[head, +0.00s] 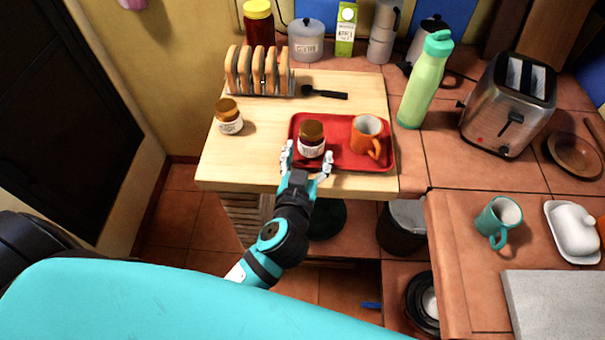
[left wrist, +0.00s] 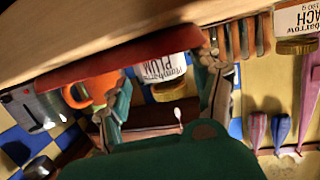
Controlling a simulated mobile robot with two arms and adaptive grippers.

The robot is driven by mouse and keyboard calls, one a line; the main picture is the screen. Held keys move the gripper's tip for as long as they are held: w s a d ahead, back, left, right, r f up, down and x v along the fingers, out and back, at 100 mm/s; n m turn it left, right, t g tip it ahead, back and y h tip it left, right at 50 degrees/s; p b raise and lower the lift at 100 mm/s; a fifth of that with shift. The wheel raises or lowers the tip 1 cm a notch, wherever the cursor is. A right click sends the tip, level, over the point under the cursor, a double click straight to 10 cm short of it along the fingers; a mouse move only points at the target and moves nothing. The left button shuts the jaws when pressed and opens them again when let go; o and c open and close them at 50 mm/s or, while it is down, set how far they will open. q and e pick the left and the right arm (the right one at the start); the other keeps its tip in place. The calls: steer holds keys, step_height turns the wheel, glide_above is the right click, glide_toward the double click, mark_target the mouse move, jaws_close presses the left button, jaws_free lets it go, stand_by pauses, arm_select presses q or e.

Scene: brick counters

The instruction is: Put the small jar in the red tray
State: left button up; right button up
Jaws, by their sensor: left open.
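A small jar (head: 312,146) with a brown lid and white label stands upright in the red tray (head: 345,163), at its left part. In the left wrist view the picture is upside down, and this jar (left wrist: 164,72) has a label reading "PLUM". My left gripper (head: 307,163) is open at the tray's front edge, with one finger on each side of the jar. A second small jar (head: 228,121) stands on the wooden board, left of the tray; its label (left wrist: 296,17) ends in "ACH". My right gripper is not in view.
An orange mug (head: 366,134) stands in the tray's right part. Behind are a toast rack (head: 259,75) and a black-handled utensil (head: 324,93). A green bottle (head: 425,85) and toaster (head: 510,103) stand to the right. The board's front left is bare.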

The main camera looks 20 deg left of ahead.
arm_select(q)
steer(key=b+v, duration=0.1)
steer(key=v, duration=0.6)
steer(key=shift+s+f, duration=0.1)
steer(key=shift+s, duration=0.05)
stand_by(0.3)
